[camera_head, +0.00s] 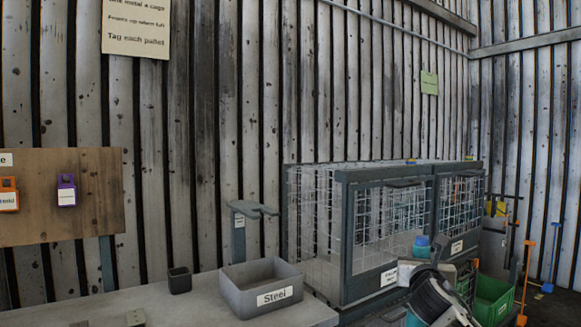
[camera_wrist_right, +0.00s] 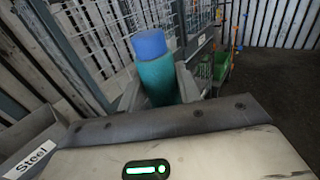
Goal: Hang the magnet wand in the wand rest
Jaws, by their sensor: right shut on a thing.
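The magnet wand shows as a teal cylinder with a blue top (camera_head: 421,245), in front of the wire cage in the head view. My right gripper (camera_head: 424,256) is shut on it. In the right wrist view the wand (camera_wrist_right: 158,75) stands up between the two fingers; its lower part is hidden behind the gripper body. My left gripper is not in view.
A grey bin labelled Steel (camera_head: 237,299) and a small dark cup (camera_head: 179,281) are on the pale bench (camera_head: 85,309). The wire cage (camera_head: 346,230) fills the centre right. A green crate (camera_head: 494,304) is at the right. A wooden board (camera_head: 100,205) with tags is at left.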

